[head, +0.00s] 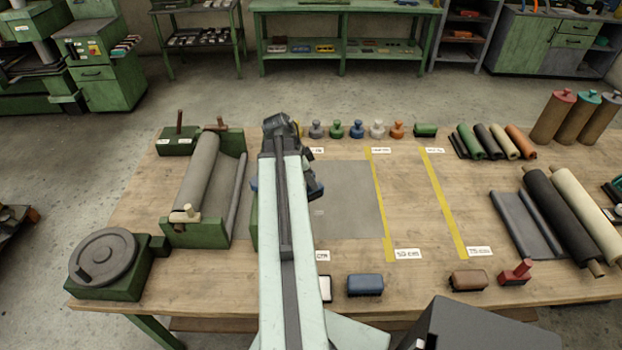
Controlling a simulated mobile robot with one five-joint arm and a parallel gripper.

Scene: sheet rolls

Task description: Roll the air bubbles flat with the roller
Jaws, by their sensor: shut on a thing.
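A flat grey sheet (352,198) lies on the wooden table (415,190), its left part covered by my arm. A small pale mark shows on it near my arm; I cannot tell whether it is a bubble. My gripper (312,184) is mostly hidden behind my arm, with a dark part showing at the arm's right side over the sheet. It is shut on the roller (254,184), of which only small blue bits show beside the arm. I cannot tell whether the roller touches the sheet.
A green stand with a grey roll (197,180) is on the left, near a round dark turntable (104,256). Yellow tape strips (381,205) run right of the sheet. Blue (365,285) and brown (468,281) blocks lie at the front. Several rolls lie at the right.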

